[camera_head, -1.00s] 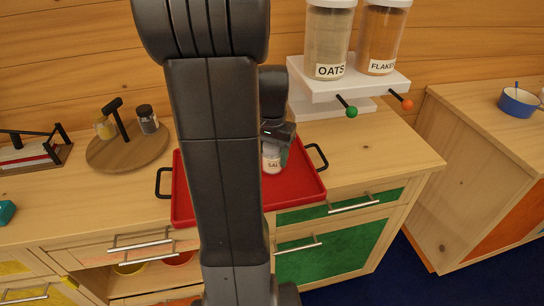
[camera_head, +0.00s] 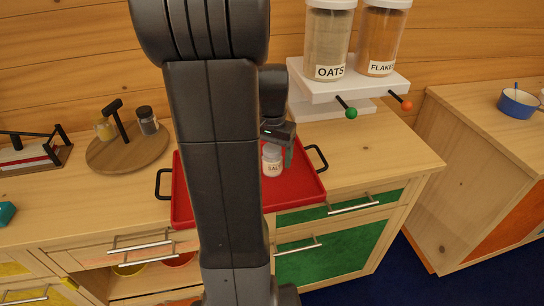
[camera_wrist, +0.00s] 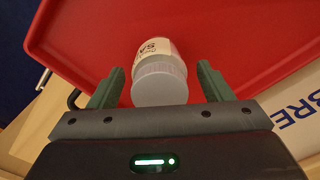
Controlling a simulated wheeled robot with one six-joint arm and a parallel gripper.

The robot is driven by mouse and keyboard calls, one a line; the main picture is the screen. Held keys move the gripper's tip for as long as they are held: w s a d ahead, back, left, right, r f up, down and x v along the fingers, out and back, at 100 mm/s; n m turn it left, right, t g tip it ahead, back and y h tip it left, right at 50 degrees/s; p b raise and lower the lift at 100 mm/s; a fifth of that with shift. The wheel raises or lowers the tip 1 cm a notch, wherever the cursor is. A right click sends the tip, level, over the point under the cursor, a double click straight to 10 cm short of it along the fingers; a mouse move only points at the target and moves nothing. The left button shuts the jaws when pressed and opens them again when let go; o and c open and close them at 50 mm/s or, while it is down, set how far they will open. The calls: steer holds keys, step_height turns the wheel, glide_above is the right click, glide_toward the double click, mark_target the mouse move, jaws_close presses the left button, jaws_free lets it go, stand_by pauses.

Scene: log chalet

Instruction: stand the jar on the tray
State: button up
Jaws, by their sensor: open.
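A small jar (camera_head: 272,161) labelled SALT, with a pale lid, stands upright on the red tray (camera_head: 300,192). In the wrist view the jar (camera_wrist: 158,72) shows lid toward me, with the red tray surface (camera_wrist: 240,30) behind it. My gripper (camera_wrist: 160,85) is open, its two green fingers on either side of the jar's lid end, with a gap on each side. In the head view my gripper (camera_head: 284,150) is just behind and above the jar, partly hidden by my arm. My arm also hides the left-middle part of the tray.
The tray has black handles. A round wooden turntable (camera_head: 105,158) with two small jars stands to the left. A white two-level stand (camera_head: 330,88) with OATS and FLAKES containers is behind right. Bare counter (camera_head: 375,150) lies right of the tray.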

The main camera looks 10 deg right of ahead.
step_height(320, 180, up, 11)
steer(key=shift+p, duration=0.5)
